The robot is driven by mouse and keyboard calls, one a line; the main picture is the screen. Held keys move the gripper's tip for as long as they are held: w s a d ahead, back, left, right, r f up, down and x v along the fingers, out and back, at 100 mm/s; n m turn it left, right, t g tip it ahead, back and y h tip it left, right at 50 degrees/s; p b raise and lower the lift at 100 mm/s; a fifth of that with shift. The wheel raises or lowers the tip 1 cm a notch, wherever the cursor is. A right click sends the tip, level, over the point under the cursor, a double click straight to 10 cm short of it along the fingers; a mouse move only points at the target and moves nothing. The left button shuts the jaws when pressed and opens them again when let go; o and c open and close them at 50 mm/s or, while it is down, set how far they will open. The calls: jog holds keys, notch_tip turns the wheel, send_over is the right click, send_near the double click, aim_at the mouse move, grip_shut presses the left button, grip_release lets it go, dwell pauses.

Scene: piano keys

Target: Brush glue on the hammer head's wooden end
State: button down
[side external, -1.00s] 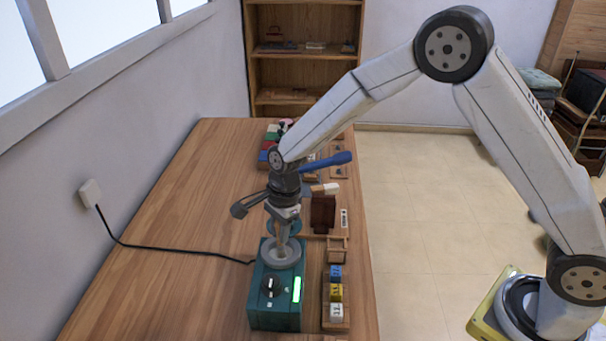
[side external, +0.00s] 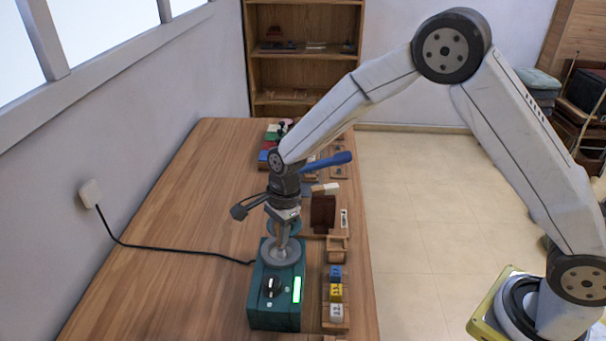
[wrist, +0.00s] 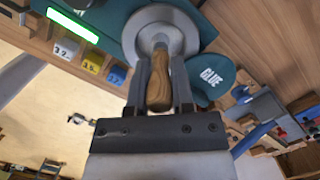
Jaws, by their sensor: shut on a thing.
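My gripper (wrist: 160,83) is shut on the wooden handle (wrist: 160,90) of the brush, which points down into the grey metal glue pot (wrist: 185,22). The brush's lower end is hidden inside the pot. In the side view my gripper (side external: 283,232) is directly above the pot (side external: 270,258), which sits in a green heater box (side external: 273,313). A teal disc marked GLUE (wrist: 212,78) lies beside the pot. Behind the heater, a small brown and white piece, apparently the hammer head (side external: 326,188), rests on a dark brown block (side external: 322,214).
A wooden rack (side external: 339,318) with blue, yellow and white labelled blocks stands right of the heater. A small wooden frame (side external: 337,246) is behind it. A blue handle (side external: 330,161) shows near my wrist. The left of the table (side external: 170,210) is clear except for a cord.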

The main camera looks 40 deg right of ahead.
jog(key=shift+r, duration=3.5)
jog(key=s+d+f+n+h, duration=0.1)
jog(key=s+d+n, duration=0.2)
jog(key=d+n, duration=0.4)
jog(key=s+d+f+n+g, duration=0.1)
jog(key=s+d+n, duration=0.3)
jog(key=d+n, duration=0.3)
jog(key=shift+n+g+h, duration=0.3)
jog(key=shift+n+h, duration=0.1)
jog(key=shift+n, duration=1.6)
jog(key=shift+w, duration=0.2)
